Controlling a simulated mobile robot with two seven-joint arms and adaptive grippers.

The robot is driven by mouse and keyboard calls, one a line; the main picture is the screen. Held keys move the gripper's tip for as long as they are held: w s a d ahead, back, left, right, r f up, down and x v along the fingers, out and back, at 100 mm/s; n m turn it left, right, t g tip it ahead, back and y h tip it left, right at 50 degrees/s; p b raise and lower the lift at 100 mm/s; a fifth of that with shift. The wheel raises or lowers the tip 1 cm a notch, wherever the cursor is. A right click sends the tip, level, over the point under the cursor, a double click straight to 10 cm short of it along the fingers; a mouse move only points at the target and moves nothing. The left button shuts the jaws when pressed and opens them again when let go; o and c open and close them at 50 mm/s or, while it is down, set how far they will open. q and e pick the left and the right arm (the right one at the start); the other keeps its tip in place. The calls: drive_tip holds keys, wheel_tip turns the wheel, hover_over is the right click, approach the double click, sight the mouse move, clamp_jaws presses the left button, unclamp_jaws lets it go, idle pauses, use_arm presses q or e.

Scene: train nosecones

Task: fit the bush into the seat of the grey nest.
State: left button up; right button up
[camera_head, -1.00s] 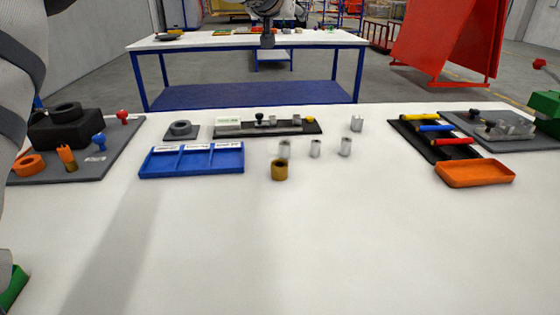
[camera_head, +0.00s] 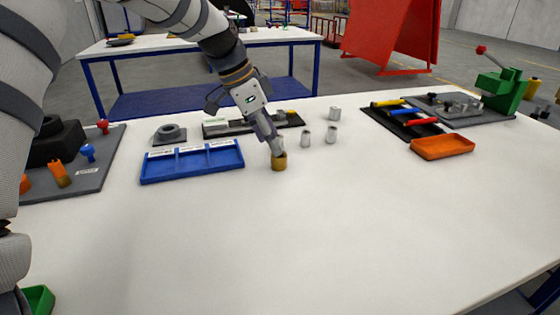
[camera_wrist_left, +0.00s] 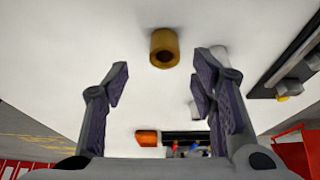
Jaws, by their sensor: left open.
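My left gripper (camera_head: 277,150) reaches down from the upper left, right at the bush. In the wrist view the fingers of my left gripper (camera_wrist_left: 162,72) are spread and empty, with the bush just beyond the tips, roughly between them. The grey nest (camera_head: 169,134), a flat block with a raised round ring, sits behind the blue tray. My right gripper is out of view.
A dark rack (camera_head: 214,129) is behind. An orange tray (camera_head: 443,147) stands right. The front of the table is clear.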

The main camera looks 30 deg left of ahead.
use_arm(q)
drive_tip(key=x, duration=0.4)
drive_tip(key=shift+w+a+f, duration=0.1)
drive_tip(key=shift+w+f, duration=0.2)
drive_tip(key=shift+r, duration=0.15)
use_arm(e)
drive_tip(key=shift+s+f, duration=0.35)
use_arm(q)
clamp_jaws()
wheel_tip(320, 180, up, 3)
drive_tip(key=shift+f, duration=0.1)
drive_tip(key=s+d+r+p, duration=0.1)
drive_tip(key=s+d+r, duration=0.8)
drive_tip(key=d+r, duration=0.1)
drive_tip(key=shift+d+p, duration=0.3)
drive_tip(key=shift+d, duration=0.25)
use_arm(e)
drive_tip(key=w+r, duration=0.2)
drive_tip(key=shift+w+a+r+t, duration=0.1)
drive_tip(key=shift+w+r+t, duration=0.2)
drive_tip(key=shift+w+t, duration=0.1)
